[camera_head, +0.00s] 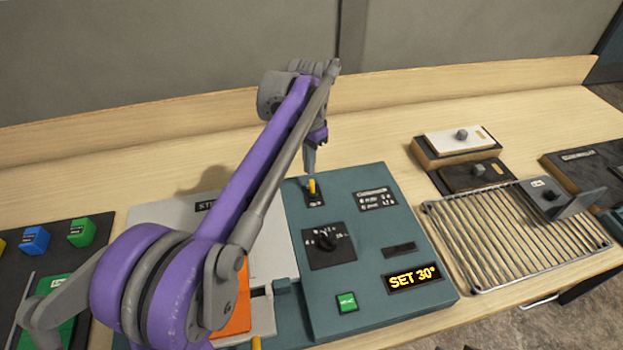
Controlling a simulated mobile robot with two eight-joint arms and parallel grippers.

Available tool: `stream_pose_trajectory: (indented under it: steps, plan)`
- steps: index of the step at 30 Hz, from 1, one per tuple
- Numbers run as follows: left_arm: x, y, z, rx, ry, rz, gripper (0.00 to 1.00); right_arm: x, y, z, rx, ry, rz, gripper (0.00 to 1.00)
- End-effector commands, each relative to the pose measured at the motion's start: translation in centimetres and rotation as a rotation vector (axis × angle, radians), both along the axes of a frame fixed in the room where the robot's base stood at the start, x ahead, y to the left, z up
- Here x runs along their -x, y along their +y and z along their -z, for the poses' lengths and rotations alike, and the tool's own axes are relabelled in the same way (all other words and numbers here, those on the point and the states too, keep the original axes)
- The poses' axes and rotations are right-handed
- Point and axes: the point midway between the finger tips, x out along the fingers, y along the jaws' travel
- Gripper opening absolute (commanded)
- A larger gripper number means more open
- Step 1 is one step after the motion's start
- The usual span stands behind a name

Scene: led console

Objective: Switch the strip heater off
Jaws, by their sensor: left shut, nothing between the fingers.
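A teal console (372,242) stands on the bench, with a lit display (413,278) reading "SET 30°". A small yellow switch lever (312,186) stands up on a black plate near its far left corner. My left gripper (311,168) is shut and empty, pointing down just above the lever. I cannot tell whether the tips touch it. A grey panel (180,236) left of the console bears a label starting "ST", the rest hidden behind my left arm. My right gripper is out of view.
The console also has a black dial (325,240) and a green button (347,302). A wire rack (500,240) lies to the right, with stacked blocks (460,143) behind it. Blue (36,240) and green (81,233) blocks sit at left. The bench behind the console is clear.

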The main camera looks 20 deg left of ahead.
Motion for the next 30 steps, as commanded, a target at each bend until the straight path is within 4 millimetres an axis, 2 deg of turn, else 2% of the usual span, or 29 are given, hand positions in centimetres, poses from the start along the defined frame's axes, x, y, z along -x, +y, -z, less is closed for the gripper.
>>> stream_pose_trajectory:
  steps: [12, 30]
  plan:
    - [0.0, 0.0, 1.3, 0.000, 0.000, 0.000, 0.00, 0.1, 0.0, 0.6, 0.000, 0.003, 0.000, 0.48]
    - [0.5, -0.4, 1.3, 0.000, 0.000, 0.001, 0.00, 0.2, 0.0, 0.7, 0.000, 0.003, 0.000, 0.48]
